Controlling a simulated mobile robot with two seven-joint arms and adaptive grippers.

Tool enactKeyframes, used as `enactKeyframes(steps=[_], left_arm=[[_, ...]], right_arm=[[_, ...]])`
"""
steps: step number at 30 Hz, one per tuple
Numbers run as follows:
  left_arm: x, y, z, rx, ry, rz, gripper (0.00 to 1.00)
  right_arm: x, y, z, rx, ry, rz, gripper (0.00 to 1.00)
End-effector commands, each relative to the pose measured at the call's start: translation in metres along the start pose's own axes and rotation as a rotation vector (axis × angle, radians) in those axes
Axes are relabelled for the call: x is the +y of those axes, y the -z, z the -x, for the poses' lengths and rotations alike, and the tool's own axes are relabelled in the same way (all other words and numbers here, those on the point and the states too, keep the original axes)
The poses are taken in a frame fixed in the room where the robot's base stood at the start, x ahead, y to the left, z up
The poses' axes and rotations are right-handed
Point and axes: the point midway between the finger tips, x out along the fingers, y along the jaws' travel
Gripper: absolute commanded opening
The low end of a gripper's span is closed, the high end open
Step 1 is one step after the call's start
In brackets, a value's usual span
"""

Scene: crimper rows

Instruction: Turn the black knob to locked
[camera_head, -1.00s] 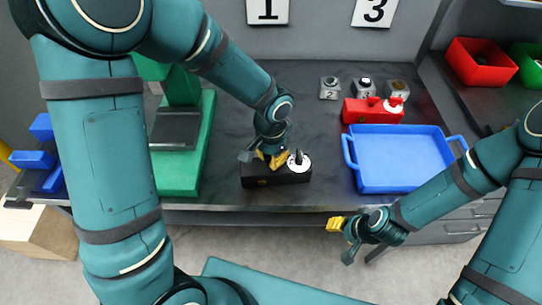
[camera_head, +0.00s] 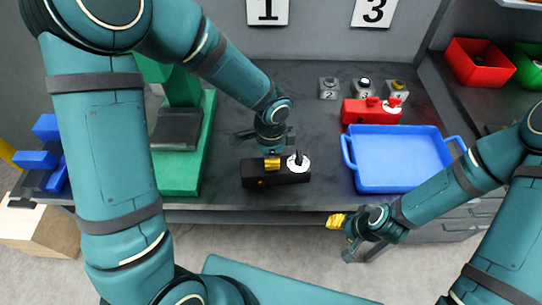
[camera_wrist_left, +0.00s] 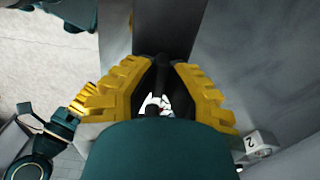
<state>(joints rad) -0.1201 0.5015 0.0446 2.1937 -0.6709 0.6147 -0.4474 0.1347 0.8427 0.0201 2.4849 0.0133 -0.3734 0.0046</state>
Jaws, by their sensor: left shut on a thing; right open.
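The black knob (camera_head: 298,159) stands on a white dial at the right end of a black box (camera_head: 247,174), near the table's front edge. The knob's exact setting is too small to read. My right gripper (camera_head: 337,221) is open and empty in front of the table edge, below the blue tray.
A blue tray (camera_head: 400,187) lies to the right, with a red box (camera_head: 358,112) behind it. Several small numbered blocks (camera_head: 329,88) stand further back. A green stand (camera_head: 180,178) is left.

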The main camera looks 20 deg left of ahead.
Motion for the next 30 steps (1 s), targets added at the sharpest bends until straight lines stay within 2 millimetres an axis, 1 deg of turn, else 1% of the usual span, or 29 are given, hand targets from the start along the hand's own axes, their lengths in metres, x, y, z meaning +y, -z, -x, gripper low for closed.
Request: enactKeyframes(steps=[14,15,16,17,26,30], left_arm=[[0.001,-0.001,-0.001,-0.002,-0.003,-0.013,0.0],[0.001,-0.001,-0.001,-0.002,-0.003,-0.013,0.23],[0.001,-0.001,-0.001,-0.002,-0.003,-0.013,0.33],[0.001,-0.001,-0.001,-0.002,-0.003,-0.013,0.41],[0.0,0.0,0.0,0.0,0.0,-0.012,0.41],[-0.001,0.0,0.011,0.002,0.003,-0.012,0.41]], right_arm=[[0.0,0.0,0.0,0.0,0.0,0.0,0.47],[0.0,0.0,0.0,0.0,0.0,0.0,0.47],[0.0,0.0,0.0,0.0,0.0,0.0,0.47],[0.0,0.0,0.0,0.0,0.0,0.0,0.47],[0.0,0.0,0.0,0.0,0.0,0.0,0.47],[0.0,0.0,0.0,0.0,0.0,0.0,0.47]])
